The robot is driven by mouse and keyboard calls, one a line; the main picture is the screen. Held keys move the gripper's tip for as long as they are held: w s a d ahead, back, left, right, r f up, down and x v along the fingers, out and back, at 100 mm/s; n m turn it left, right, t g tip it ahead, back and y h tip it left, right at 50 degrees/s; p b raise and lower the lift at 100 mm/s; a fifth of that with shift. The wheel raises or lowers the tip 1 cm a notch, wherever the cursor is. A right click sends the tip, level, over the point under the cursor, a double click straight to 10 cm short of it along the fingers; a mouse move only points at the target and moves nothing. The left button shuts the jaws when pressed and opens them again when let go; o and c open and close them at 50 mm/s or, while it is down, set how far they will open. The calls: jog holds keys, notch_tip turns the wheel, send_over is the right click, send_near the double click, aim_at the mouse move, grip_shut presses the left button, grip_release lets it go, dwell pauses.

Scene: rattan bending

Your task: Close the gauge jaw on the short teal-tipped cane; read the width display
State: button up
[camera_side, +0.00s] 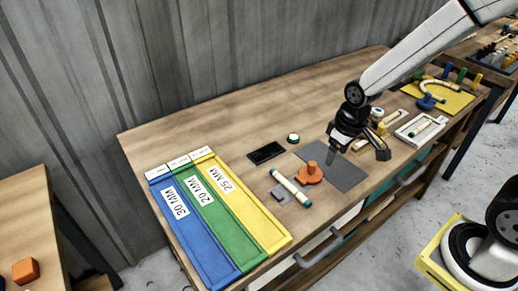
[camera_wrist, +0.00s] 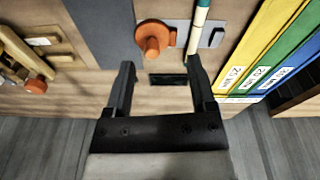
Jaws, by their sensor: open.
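The short cream cane (camera_side: 289,186) with teal-marked ends lies across the grey gauge (camera_side: 280,195), beside its orange knob piece (camera_side: 310,174). In the wrist view the cane (camera_wrist: 198,28) lies to the right of the orange knob (camera_wrist: 152,37). The dark width display (camera_side: 266,153) lies flat behind the gauge; it also shows between my fingers in the wrist view (camera_wrist: 168,80). No digits are readable on it. My gripper (camera_side: 357,156) is open and empty, above the table to the right of the knob. I cannot tell whether the jaw touches the cane.
A grey mat (camera_side: 345,174) lies under my gripper. Blue (camera_side: 190,237), green (camera_side: 222,230) and yellow (camera_side: 255,217) trays labelled 30, 20 and 25 MM stand left. A white frame (camera_side: 420,130) and bending pegs are at right.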

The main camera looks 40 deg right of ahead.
jog(key=n+g, duration=0.2)
send_over(313, 163)
notch_tip(313, 163, down, 4)
jog(key=shift+a+r, duration=0.1)
jog(key=shift+r, duration=0.05)
jog(key=shift+f, duration=3.9)
